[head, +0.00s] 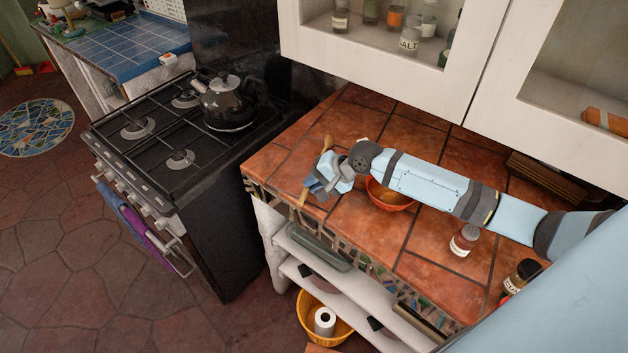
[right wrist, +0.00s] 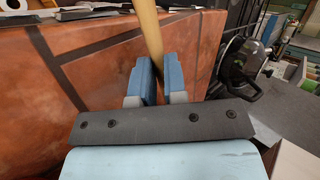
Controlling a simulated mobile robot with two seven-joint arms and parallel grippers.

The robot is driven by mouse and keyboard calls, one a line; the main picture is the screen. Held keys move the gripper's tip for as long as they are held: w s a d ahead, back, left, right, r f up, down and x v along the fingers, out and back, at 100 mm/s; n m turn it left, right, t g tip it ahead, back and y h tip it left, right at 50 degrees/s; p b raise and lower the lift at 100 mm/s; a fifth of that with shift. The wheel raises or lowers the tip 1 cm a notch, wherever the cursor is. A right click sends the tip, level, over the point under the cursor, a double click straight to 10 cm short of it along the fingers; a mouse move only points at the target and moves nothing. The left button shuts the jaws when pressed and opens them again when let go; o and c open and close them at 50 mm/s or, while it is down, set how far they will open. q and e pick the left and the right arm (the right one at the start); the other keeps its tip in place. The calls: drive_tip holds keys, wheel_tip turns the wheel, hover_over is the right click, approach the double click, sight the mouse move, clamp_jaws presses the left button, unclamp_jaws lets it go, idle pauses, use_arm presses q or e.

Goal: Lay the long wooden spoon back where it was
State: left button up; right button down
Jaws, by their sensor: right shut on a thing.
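The long wooden spoon (head: 303,198) is in my right gripper (head: 316,185), above the left part of the tiled counter. One end of the spoon shows beyond the gripper toward the back, the other near the counter's front edge. In the right wrist view the pale wooden handle (right wrist: 149,30) runs up from between the blue fingers of the gripper (right wrist: 157,80), which are shut on it. I cannot tell whether the spoon touches the tiles. My left gripper is not in view.
A red-orange bowl (head: 391,204) stands partly under my right arm. A spice jar (head: 464,240) and a dark-lidded jar (head: 521,277) stand to the right. The black stove (head: 150,120) with a kettle (head: 228,103) is left of the counter. Wall cabinets (head: 385,50) hang above.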

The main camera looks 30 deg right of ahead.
drive_tip(key=shift+f, duration=0.25)
drive_tip(key=c, duration=1.1)
unclamp_jaws()
